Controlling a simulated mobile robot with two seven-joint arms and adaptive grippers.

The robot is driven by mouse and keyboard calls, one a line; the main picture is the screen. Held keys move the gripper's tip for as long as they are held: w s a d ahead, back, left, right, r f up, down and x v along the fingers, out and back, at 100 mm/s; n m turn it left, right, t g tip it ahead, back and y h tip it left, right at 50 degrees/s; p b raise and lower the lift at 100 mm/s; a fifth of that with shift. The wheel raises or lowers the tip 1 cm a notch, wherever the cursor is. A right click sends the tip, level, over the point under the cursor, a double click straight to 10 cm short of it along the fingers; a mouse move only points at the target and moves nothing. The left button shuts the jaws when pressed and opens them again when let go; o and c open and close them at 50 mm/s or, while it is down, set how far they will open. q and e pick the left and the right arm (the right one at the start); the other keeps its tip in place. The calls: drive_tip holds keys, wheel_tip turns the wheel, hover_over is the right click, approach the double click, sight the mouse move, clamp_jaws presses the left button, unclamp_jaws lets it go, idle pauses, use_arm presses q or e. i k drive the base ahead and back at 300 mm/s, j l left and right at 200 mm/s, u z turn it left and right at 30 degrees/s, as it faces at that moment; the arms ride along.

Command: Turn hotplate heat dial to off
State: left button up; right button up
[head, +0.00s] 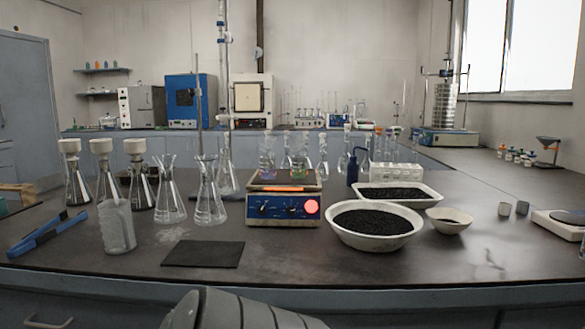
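The hotplate (283,219) stands upright on the dark bench near the middle of the head view. Its blue front panel faces me and carries two dark dials, a left dial (263,209) and a right dial (292,209). The labels are too small to tell which is the heat dial or where each points. A round red light (311,207) glows at the panel's right end. An orange strip shows along the front of the top. Neither of my grippers shows, and nothing covers the front panel.
A flat black mat (202,254) lies in front left of the hotplate. A white bowl of black grains (373,225) stands close on its right. Several glass flasks (207,200) stand on its left.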

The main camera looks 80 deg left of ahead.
sight(261, 210)
drive_tip(key=u, duration=1.8)
